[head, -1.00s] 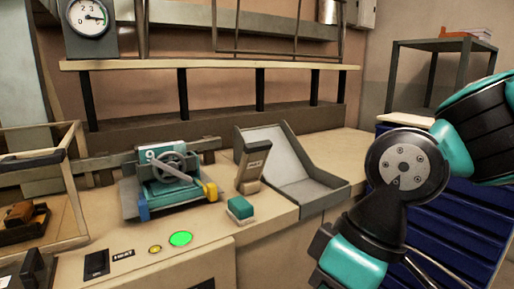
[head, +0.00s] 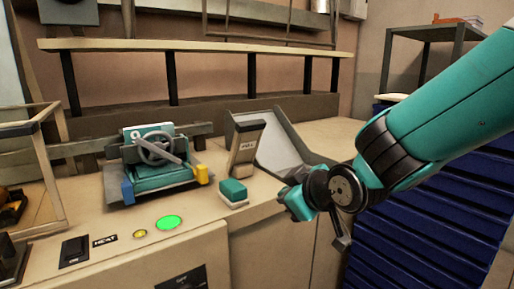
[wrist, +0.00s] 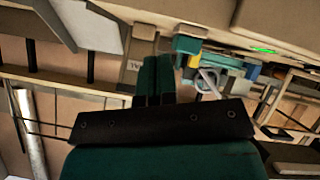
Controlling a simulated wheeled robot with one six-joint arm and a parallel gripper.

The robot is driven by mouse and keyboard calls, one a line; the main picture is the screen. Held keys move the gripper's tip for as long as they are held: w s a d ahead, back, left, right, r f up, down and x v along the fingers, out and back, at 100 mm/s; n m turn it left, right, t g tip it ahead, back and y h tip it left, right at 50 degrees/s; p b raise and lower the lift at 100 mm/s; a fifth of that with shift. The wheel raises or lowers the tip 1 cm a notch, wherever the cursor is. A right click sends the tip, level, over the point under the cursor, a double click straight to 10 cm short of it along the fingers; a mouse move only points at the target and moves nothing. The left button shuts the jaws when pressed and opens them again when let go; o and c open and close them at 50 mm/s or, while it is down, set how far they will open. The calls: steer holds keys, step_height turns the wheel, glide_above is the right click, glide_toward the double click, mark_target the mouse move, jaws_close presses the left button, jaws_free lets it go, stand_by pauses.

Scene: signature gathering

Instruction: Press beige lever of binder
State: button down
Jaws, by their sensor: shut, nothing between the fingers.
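The teal binding machine (head: 160,172), with a handwheel on top and yellow and blue end pieces, sits on the bench at left centre. An upright beige lever-like piece (head: 245,142) with a dark label stands just to its right; I cannot tell whether it joins the machine. A teal block with a pale base (head: 233,193) sits in front of it. My gripper (head: 284,192) is right of this block, apart from it. In the wrist view my gripper's two teal fingers (wrist: 158,66) are together and empty, with the labelled beige piece (wrist: 133,72) to their left and the handwheel (wrist: 207,82) to their right.
A grey slanted tray (head: 285,145) stands behind my gripper. A green lit button (head: 169,222), a small yellow button (head: 139,233) and a HEAT switch (head: 74,250) are on the front bench top. A framed case (head: 48,160) is at left and blue drawers (head: 430,225) at right.

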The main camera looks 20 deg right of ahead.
mark_target(252, 127)
steer(key=w+d+r+n+t+y+b, duration=0.2)
steer(key=w+n+t+y+b, duration=0.2)
steer(key=n+t, duration=0.6)
steer(key=w+n+b, duration=0.1)
steer(key=n, duration=0.3)
steer(key=shift+d+r+y, duration=0.15)
steer(key=shift+r+y, duration=0.2)
steer(key=shift+y, duration=0.05)
steer(key=shift+w, duration=0.15)
steer(key=p+x, duration=0.3)
steer(key=x, duration=0.1)
steer(key=p+x, duration=0.3)
steer(key=x, duration=0.1)
steer(key=r+p+x, duration=0.1)
steer(key=p+x, duration=0.2)
steer(key=x, duration=0.1)
steer(key=shift+w, duration=0.1)
steer(key=shift+w+r+p, duration=0.1)
steer(key=shift+w+p, duration=0.55)
steer(key=shift+p, duration=0.1)
steer(key=shift+r, duration=0.1)
